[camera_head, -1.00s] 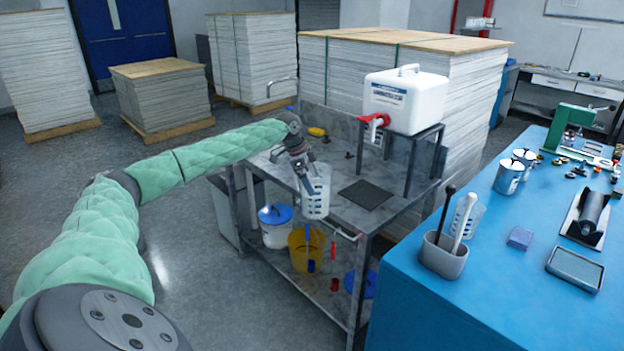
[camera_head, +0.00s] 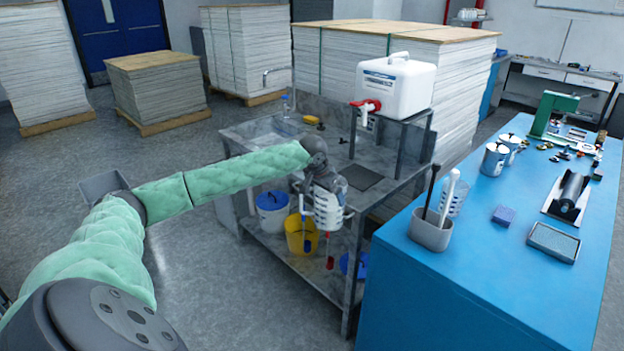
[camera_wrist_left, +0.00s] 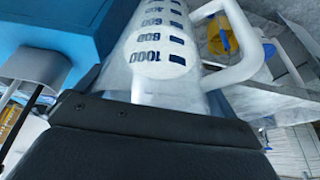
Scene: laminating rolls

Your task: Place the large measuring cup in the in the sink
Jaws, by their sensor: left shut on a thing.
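The left wrist view shows the cup (camera_wrist_left: 158,48) close up, with dark graduations up to 1000 and a white handle, against my gripper's dark body; the fingertips are hidden there. The sink (camera_head: 262,132) is in the left part of the metal bench top, under a thin curved faucet (camera_head: 278,72). The gripper and cup are to the right of the sink and nearer to me. My right gripper is not in view.
A white water container with a red tap (camera_head: 398,88) stands on a raised stand at the bench's right. A yellow bucket (camera_head: 300,238) and a blue-lidded tub (camera_head: 272,208) are on the lower shelf. The blue table (camera_head: 440,300) at right holds a grey utensil holder (camera_head: 431,231).

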